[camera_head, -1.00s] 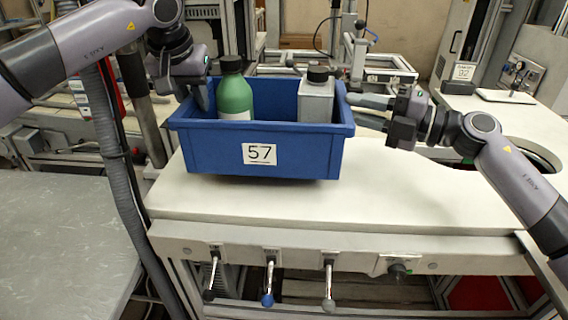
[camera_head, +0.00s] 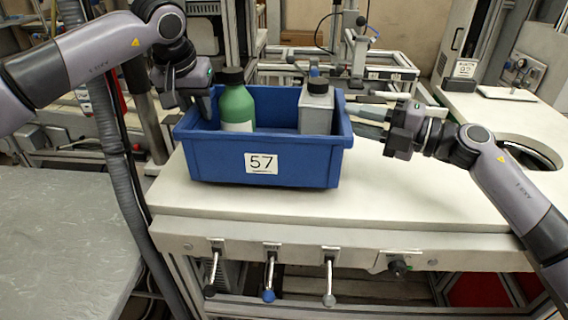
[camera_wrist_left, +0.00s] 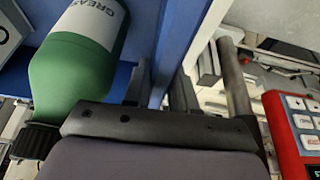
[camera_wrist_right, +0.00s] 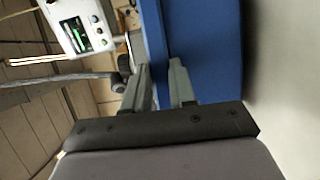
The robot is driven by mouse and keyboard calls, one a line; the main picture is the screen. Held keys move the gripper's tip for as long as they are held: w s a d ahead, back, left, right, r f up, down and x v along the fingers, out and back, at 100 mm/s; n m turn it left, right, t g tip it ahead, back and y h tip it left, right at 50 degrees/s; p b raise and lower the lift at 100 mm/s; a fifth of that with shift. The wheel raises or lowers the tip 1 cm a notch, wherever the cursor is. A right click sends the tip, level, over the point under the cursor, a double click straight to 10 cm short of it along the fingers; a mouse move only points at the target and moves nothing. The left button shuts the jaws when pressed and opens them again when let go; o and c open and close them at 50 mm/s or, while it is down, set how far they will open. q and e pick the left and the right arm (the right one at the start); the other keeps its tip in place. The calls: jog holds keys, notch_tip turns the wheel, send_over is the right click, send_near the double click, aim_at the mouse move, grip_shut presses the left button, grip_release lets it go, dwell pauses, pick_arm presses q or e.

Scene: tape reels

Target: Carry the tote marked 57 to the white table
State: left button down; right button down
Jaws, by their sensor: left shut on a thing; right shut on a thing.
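The blue tote (camera_head: 218,158) carries a label reading 57. It is over the white table (camera_head: 420,205), low and close to its top; whether its underside touches the top cannot be told. A green bottle (camera_head: 237,104) and a grey container (camera_head: 316,108) stand upright in it. My left gripper (camera_head: 207,104) is shut on the tote's left wall; in the left wrist view its fingers (camera_wrist_left: 160,88) straddle the blue wall. My right gripper (camera_head: 356,112) is at the right wall; in the right wrist view its fingers (camera_wrist_right: 162,84) pinch the blue wall.
A grey table (camera_head: 60,235) stands at the left, with a dark hose beside it. The white top is clear in front and to the right of the tote. It has a round cutout (camera_head: 535,155) at the right. Levers (camera_head: 269,277) hang below its front edge.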

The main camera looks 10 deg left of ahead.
pick_arm(q)
jog(key=shift+f, duration=0.65)
pick_arm(e)
jog(key=shift+f, duration=0.55)
pick_arm(q)
jog(key=c, duration=1.3)
grip_release()
jog(key=shift+f, duration=0.2)
pick_arm(e)
jog(key=c, duration=1.3)
grip_release()
jog(key=shift+f, duration=0.25)
pick_arm(q)
jog(key=o, duration=0.4)
pick_arm(e)
jog(key=o, duration=0.4)
pick_arm(q)
jog(key=shift+r, duration=0.1)
jog(key=v, duration=1.1)
jog(key=shift+s+r, duration=0.25)
jog(key=shift+r, duration=0.2)
pick_arm(e)
jog(key=v, duration=1.2)
jog(key=shift+s, duration=0.1)
